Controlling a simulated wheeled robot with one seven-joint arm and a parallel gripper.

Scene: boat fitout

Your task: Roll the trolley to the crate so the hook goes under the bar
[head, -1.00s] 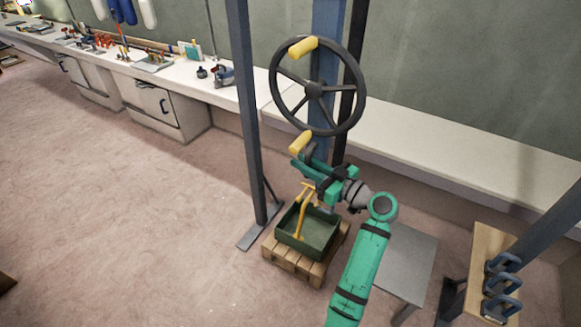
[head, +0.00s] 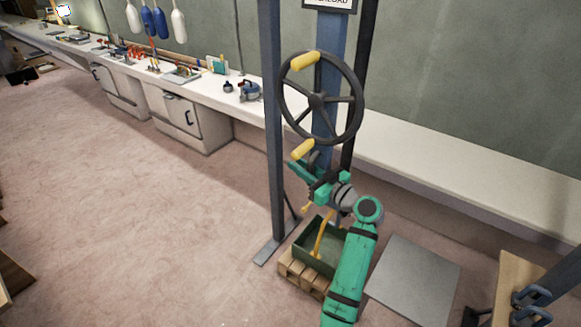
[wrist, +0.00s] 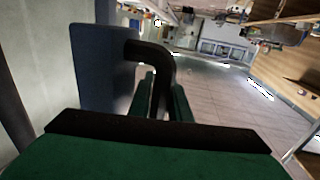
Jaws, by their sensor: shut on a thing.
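My gripper (head: 318,178) is just below the wheel's lower yellow grip, above and slightly left of the crate. In the wrist view, its green fingers (wrist: 165,95) are shut on a dark bent handle (wrist: 150,52) fixed to a blue plate (wrist: 100,68), which looks like part of the trolley. The green open crate (head: 308,250) stands on a wooden pallet (head: 303,277), partly hidden by my arm. Its yellow bar (head: 322,240) rises at a slant. A small yellow piece (head: 306,209), possibly the hook, shows below my gripper, apart from the bar in the picture. I cannot tell their depth.
A black handwheel (head: 321,98) with yellow grips is on a blue column (head: 332,32). A grey post (head: 272,120) stands left of it. A white bench (head: 450,170) runs behind. A grey plate (head: 415,280) lies right of my arm.

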